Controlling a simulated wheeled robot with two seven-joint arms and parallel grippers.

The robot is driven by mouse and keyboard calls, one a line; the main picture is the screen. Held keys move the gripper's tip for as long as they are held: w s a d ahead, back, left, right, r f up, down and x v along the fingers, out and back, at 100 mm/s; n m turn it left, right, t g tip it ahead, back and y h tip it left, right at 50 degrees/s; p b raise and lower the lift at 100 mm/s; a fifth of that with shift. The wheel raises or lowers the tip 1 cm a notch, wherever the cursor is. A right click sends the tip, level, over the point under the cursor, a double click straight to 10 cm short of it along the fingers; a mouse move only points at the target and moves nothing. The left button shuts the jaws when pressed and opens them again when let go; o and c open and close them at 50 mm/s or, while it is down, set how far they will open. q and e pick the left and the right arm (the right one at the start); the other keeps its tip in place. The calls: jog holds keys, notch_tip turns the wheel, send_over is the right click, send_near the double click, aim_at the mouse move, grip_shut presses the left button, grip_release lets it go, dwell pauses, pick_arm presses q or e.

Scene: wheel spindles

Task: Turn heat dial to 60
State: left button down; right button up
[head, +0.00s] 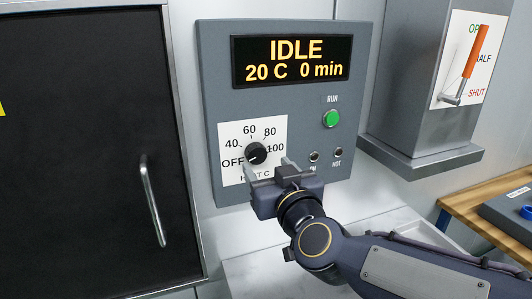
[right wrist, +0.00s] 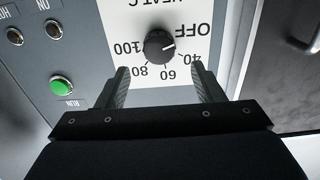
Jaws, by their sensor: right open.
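The heat dial (head: 256,153) is a round black knob on a white plate (head: 232,178) marked OFF, 40, 60, 80 and 100. Its pale pointer line points toward OFF. In the right wrist view the dial (right wrist: 159,46) appears upside down, with the line toward OFF. My right gripper (head: 268,168) is open and empty, just in front of and below the dial. In the wrist view its two fingertips (right wrist: 160,70) are either side of the dial, apart from it. The display (head: 291,60) reads IDLE, 20 C, 0 min. My left gripper is not in view.
A green RUN button (head: 331,118) and two small indicators (head: 314,156) sit right of the dial. A dark door with a metal handle (head: 152,200) is at left. A grey box with an orange lever (head: 475,52) juts out at right. A wooden bench (head: 460,195) is lower right.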

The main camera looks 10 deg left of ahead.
aim_at(258, 155)
jog(key=x, duration=0.5)
jog(key=shift+w+a+p, duration=0.15)
jog(key=shift+w+p, duration=0.1)
jog(key=shift+p, duration=0.05)
jog(key=c, duration=0.9)
jog(key=shift+c, duration=0.2)
